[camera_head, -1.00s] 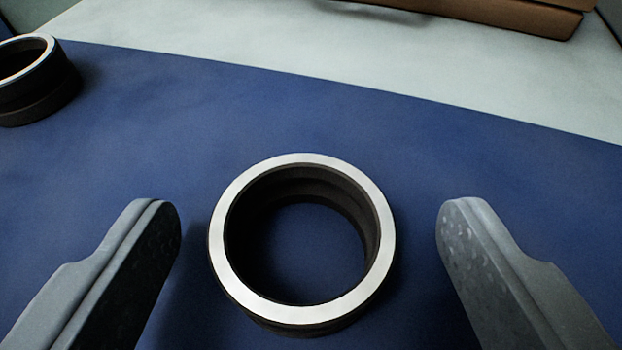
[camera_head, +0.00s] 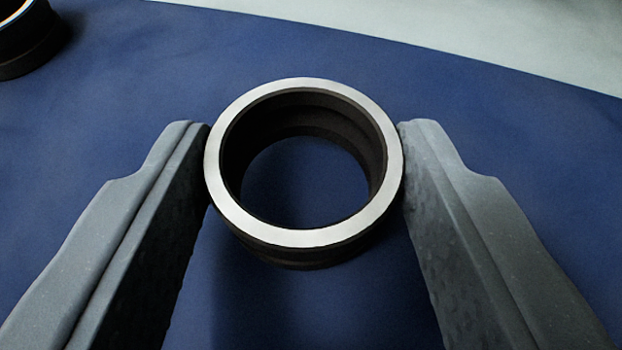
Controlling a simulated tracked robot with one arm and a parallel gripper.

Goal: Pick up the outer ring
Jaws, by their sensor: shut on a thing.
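The outer ring (camera_head: 304,238) has a bright metal top rim and dark sides, and blue shows through its open centre. It sits in the middle of the view, between the two fingers of my gripper (camera_head: 304,145). One grey finger touches its left side and the other its right side, near the fingertips. My gripper is shut on the ring from outside. Whether the ring's underside rests on the blue surface is hard to tell.
A second, similar ring (camera_head: 25,40) stands at the upper left, cut by the picture edge. The blue mat (camera_head: 500,150) is clear around the held ring. A pale surface (camera_head: 560,35) lies beyond the mat's far edge.

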